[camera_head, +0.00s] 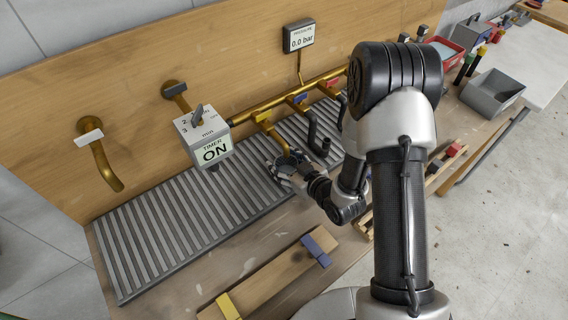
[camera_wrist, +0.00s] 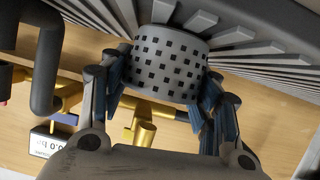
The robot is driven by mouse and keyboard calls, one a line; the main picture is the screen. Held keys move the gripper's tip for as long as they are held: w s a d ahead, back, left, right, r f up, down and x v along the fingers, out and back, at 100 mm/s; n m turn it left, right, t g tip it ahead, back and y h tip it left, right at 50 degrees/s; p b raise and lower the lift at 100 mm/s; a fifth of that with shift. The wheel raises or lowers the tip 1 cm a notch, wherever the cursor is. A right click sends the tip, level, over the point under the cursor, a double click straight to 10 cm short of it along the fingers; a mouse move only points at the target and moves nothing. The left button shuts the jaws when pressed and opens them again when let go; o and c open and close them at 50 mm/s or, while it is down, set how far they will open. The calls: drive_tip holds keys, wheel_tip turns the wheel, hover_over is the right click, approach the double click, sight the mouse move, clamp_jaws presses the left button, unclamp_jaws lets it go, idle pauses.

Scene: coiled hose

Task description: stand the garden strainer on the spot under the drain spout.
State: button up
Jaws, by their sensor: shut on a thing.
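The garden strainer (camera_wrist: 170,62) is a grey cup with rows of dark square holes. It sits between the fingers of my gripper (camera_wrist: 165,88) in the wrist view, and the blue finger pads are closed on its sides. In the head view my gripper (camera_head: 290,168) is over the right part of the slatted drain grate (camera_head: 170,225), just below a brass spout (camera_head: 272,132) on the wall manifold. The strainer (camera_head: 287,159) shows only partly there. A curved brass spout (camera_head: 103,165) hangs at the far left. I cannot tell which spout is the drain. No marked spot shows.
A timer box (camera_head: 205,138) reading ON hangs left of my gripper. Dark hooked pipes (camera_head: 316,135) stand close on its right. A pressure display (camera_head: 299,37) reads 0.0 bar. A wooden board (camera_head: 270,276) lies in front. The grate's left part is clear.

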drive_tip(key=o, duration=1.2)
drive_tip(key=shift+s, duration=0.1)
drive_tip(key=shift+p+v, duration=0.95)
drive_tip(key=shift+v, duration=2)
